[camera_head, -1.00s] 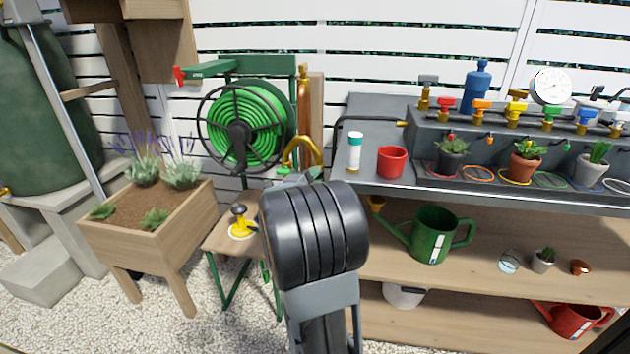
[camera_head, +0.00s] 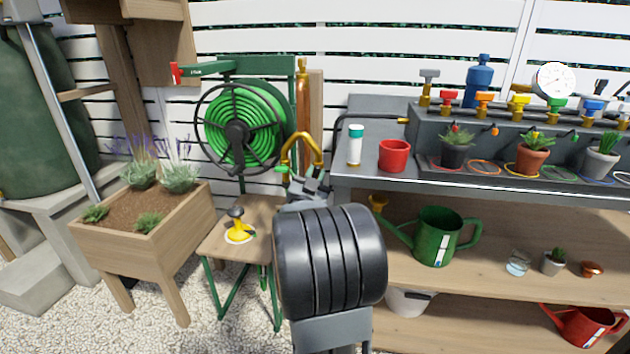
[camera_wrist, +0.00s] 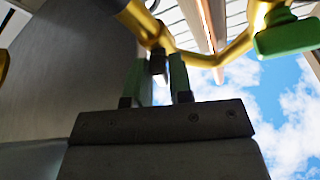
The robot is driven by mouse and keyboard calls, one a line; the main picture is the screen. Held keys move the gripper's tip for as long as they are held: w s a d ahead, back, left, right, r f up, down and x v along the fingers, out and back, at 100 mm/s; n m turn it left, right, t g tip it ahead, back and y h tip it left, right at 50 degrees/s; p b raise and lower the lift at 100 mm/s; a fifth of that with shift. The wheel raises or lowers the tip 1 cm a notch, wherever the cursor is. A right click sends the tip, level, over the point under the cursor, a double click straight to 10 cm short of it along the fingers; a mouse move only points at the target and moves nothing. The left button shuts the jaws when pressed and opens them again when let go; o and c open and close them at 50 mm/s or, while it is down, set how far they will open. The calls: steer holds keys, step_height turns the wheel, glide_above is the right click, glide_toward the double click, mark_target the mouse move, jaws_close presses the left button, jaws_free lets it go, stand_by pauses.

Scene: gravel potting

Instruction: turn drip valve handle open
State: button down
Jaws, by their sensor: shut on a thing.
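A gold bent pipe (camera_head: 303,146) arches beside the hose reel in the head view, with a small green part (camera_head: 282,170) at its left end. My gripper (camera_head: 305,188) is just below the arch, its tips partly hidden behind my arm. In the wrist view the gold pipe (camera_wrist: 212,58) crosses above the fingers, and a green handle (camera_wrist: 287,36) is at its right end. My gripper (camera_wrist: 160,80) is shut on a small dark piece (camera_wrist: 158,62) under the gold fitting, seemingly the drip valve handle. Its full shape is hidden.
The green hose reel (camera_head: 240,125) stands left of the pipe, above a small wooden table (camera_head: 215,245). The grey bench (camera_head: 360,180) on the right holds a red cup (camera_head: 394,155), a white bottle (camera_head: 355,146) and a row of coloured valves. A wooden planter (camera_head: 145,245) stands at left.

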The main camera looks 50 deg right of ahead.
steer(key=shift+f+n+t+y+b, duration=0.1)
steer(key=shift+n+t+y+b, duration=0.35)
steer(key=shift+n, duration=0.8)
steer(key=shift+n+t+y+b, duration=0.1)
steer(key=shift+n+t, duration=0.55)
steer(key=shift+n, duration=0.9)
steer(key=c, duration=1.1)
jaws_free()
steer(key=shift+c, duration=0.2)
